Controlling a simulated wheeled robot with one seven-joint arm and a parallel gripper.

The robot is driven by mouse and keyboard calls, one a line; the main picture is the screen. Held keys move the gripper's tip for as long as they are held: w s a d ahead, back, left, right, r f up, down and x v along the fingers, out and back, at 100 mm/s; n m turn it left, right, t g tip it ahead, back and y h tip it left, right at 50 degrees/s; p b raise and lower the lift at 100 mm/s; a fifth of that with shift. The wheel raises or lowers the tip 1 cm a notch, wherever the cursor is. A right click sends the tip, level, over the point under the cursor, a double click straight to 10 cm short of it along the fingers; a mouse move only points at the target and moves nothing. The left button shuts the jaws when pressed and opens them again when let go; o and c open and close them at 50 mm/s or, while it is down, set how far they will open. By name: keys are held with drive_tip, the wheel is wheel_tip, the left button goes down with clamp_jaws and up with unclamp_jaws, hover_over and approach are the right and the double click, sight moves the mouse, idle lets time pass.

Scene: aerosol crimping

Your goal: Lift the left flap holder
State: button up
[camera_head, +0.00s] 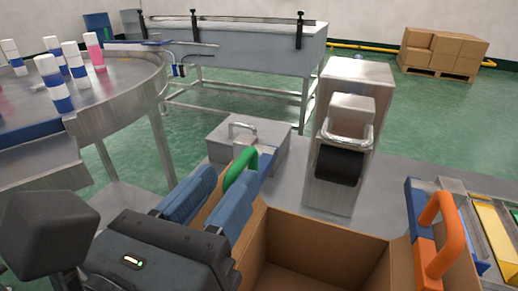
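An open cardboard box (322,239) stands in front of me. The left flap holder, with a curved green handle (239,166), sits at the box's left side. My gripper (228,178), black with two blue fingers, reaches in from the lower left. Its fingers are spread apart, with cardboard and the green handle showing between and just beyond them. I see no clear contact with the handle. The holder's lower part is partly hidden by the right finger.
An orange flap holder (438,236) sits at the box's right side. A grey machine with a metal handle (346,130) and a low metal box (249,137) stand behind. A round table (110,93) with several bottles is at left.

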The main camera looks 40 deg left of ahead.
sight(235, 173)
drive_tip(key=shift+x, duration=2.5)
clamp_jaws()
